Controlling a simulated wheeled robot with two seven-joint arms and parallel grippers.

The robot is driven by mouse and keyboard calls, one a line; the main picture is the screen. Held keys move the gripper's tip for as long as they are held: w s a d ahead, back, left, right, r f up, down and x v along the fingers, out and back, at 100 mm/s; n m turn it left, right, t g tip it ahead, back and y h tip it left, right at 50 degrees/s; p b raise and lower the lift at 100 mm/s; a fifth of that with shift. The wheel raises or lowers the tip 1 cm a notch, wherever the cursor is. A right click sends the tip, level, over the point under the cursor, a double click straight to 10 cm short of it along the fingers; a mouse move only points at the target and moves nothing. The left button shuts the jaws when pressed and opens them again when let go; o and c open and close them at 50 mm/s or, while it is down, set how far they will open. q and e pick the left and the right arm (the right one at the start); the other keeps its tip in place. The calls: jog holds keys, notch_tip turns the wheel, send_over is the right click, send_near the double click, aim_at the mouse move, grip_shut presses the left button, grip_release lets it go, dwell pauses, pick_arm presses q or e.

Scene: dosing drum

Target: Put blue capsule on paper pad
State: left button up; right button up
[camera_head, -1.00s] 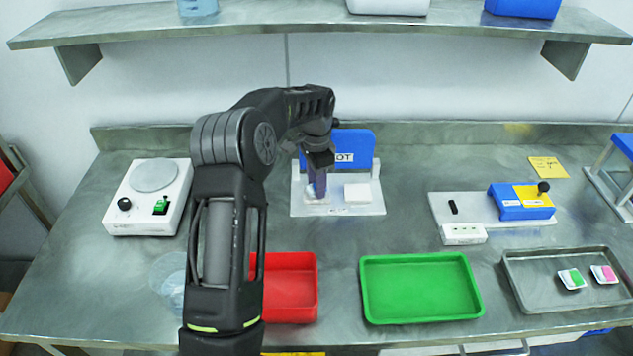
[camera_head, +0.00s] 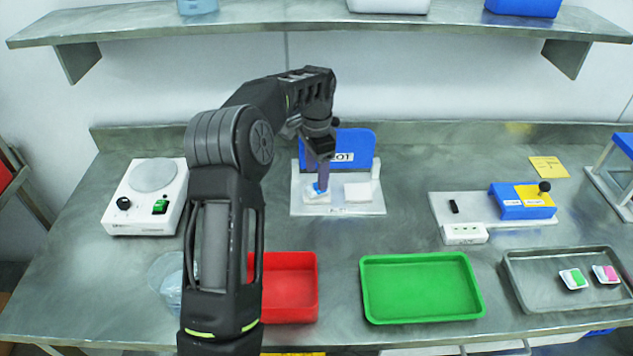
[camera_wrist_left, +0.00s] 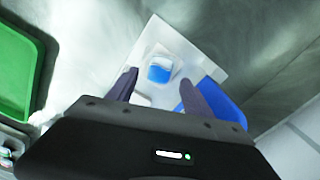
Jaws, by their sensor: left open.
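The blue capsule (camera_head: 317,189), blue and white, lies on the left white pad (camera_head: 310,198) of a white stand with an upright blue back panel. It also shows in the left wrist view (camera_wrist_left: 159,74), flat on the pad between and beyond the fingers. My left gripper (camera_head: 318,176) is open and empty just above the capsule, and its fingers hide part of it in the head view. In the left wrist view my gripper (camera_wrist_left: 158,80) has a wide gap between its fingers. My right gripper is not in view.
A second white pad (camera_head: 357,192) sits to the right on the same stand, before the blue panel (camera_head: 355,147). Red (camera_head: 291,288) and green (camera_head: 422,288) trays stand in front. A metal tray (camera_head: 535,290) holds green and pink capsules. A scale (camera_head: 148,198) stands left.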

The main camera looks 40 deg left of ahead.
pick_arm(q)
notch_tip(320, 180, up, 8)
jog(key=p, duration=0.1)
